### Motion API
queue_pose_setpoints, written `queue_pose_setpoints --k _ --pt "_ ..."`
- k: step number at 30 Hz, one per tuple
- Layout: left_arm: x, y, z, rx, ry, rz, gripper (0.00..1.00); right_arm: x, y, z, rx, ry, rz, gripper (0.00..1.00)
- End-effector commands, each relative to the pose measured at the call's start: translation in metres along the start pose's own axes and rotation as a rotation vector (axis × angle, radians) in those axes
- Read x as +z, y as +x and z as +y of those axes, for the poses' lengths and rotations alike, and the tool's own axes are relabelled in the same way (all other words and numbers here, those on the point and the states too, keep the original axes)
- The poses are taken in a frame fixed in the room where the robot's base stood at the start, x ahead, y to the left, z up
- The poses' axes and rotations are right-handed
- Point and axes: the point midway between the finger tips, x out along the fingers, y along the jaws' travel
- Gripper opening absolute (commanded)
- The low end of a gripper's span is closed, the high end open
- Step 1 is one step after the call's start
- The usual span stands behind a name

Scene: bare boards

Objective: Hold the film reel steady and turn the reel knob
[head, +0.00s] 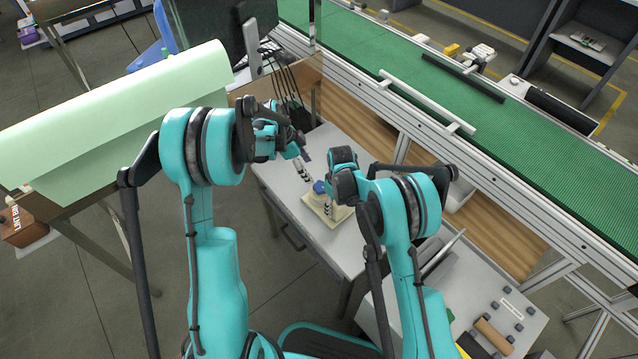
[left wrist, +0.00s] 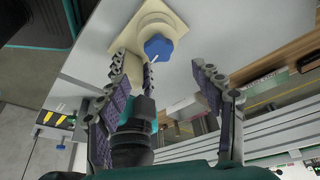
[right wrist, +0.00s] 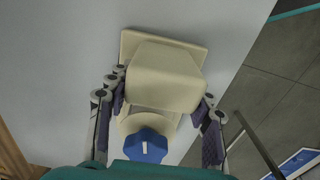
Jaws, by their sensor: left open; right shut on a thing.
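My left gripper (head: 303,166) is open and empty, behind and left of the reel. In the left wrist view, the knob (left wrist: 158,47) lies beyond the open fingers, apart from them. The right gripper partly hides the reel in the head view.
The grey table (head: 285,190) has free room around the reel. A monitor (head: 215,30) and dark cables stand at its back. A green conveyor (head: 450,90) with a metal frame runs along the right. A light green sheet (head: 110,115) covers the bench at left.

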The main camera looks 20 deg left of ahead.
Motion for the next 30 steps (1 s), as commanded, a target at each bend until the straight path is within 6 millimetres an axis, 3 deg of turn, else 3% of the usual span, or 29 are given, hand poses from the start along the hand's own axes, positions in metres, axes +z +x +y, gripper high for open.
queue_pose_setpoints --k 6,13,18,27,30 --pt "0.000 0.046 0.000 0.000 0.000 -0.001 0.67 0.000 0.000 0.000 0.000 0.000 0.000 0.17" --pt "0.000 0.085 0.000 0.000 -0.001 -0.002 0.67 0.000 0.000 0.000 0.000 0.000 0.000 0.17" --pt "0.000 0.099 0.000 -0.001 -0.002 -0.002 0.67 0.000 0.000 0.000 0.000 0.000 0.000 0.17" --pt "0.000 0.101 0.000 -0.001 -0.002 -0.002 0.67 0.000 0.000 0.000 0.000 0.000 0.000 0.17" --pt "0.000 0.101 0.000 -0.001 -0.002 -0.001 0.43 0.000 0.000 0.000 0.000 0.000 0.000 0.17"
